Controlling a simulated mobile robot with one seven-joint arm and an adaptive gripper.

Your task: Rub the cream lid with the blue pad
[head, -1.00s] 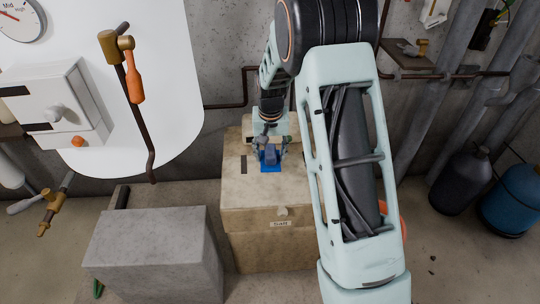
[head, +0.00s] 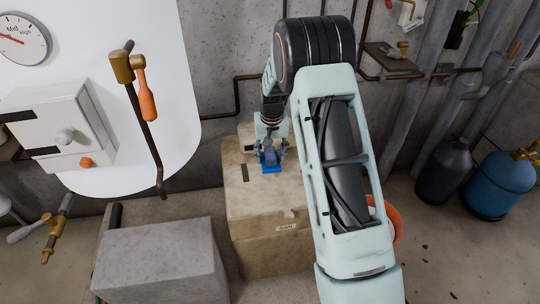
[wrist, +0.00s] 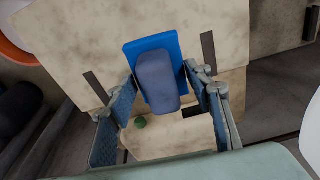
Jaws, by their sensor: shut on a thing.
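The blue pad (head: 271,169) is a bright blue plate with a duller blue grip block on top. It appears to lie flat on the cream lid (head: 250,203), toward the back part of that box top. In the wrist view the plate (wrist: 170,45) shows beyond the grip block, over the pale, stained lid (wrist: 80,45). My gripper (head: 270,152) is shut on the grip block, with one finger on each side of it. Whether the pad's whole underside touches the lid is hidden. Dark strips lie on the lid on both sides of the pad.
A grey concrete block (head: 155,255) stands left of the box. A brown lever with an orange handle (head: 147,95) rises at the upper left, near a white panel. An orange bucket (head: 393,222) is partly hidden behind my arm. A blue gas cylinder (head: 495,185) stands at the right.

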